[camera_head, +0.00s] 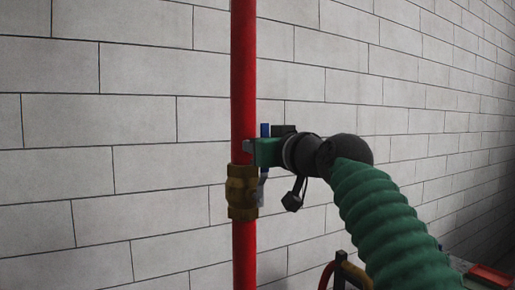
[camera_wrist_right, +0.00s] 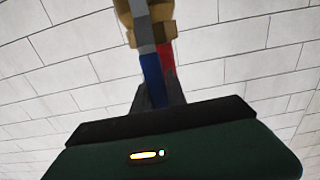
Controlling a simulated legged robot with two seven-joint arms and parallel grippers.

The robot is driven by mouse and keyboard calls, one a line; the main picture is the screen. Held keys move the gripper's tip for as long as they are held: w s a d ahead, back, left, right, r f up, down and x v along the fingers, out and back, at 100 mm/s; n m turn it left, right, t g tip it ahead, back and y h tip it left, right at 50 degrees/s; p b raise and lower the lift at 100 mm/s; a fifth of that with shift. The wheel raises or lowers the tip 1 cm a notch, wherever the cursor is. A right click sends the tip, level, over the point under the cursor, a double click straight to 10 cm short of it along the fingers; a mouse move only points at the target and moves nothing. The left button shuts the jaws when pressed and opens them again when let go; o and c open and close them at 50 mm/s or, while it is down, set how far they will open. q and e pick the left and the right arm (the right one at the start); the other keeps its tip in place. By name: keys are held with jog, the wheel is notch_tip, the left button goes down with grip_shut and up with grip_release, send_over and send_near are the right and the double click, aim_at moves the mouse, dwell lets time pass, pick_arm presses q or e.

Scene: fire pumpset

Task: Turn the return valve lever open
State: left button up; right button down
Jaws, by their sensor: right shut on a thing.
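The brass valve (camera_head: 242,192) sits on the upright red pipe. Its lever has a grey metal lower part (camera_head: 262,188) and a blue handle (camera_head: 265,130) that stands upright, roughly along the pipe. My right gripper (camera_head: 256,147) reaches in from the right and is shut on the lever; the gripper hides the lever's middle in the head view. In the right wrist view the blue handle (camera_wrist_right: 152,70) runs from the brass valve (camera_wrist_right: 158,12) down to between my dark fingers (camera_wrist_right: 157,95). My left gripper is not in view.
The red pipe (camera_head: 244,60) runs up and down close to a pale block wall (camera_head: 140,140). A curved red and brass-coloured piece (camera_head: 340,272) and a red object (camera_head: 490,275) show at the lower right. The space left of the pipe is clear.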

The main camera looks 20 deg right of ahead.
jog(key=shift+s+r, duration=0.15)
jog(key=shift+r, duration=0.25)
jog(key=c, duration=1.6)
grip_release()
jog(key=shift+c, duration=0.2)
jog(key=o, duration=0.3)
jog(key=shift+s+f, duration=0.1)
jog(key=shift+a, duration=0.1)
jog(key=shift+f, duration=0.2)
jog(key=s+d+b, duration=0.1)
jog(key=s+b, duration=0.5)
jog(key=s, duration=1)
jog(key=shift+s+d, duration=0.2)
jog(key=shift+s, duration=0.1)
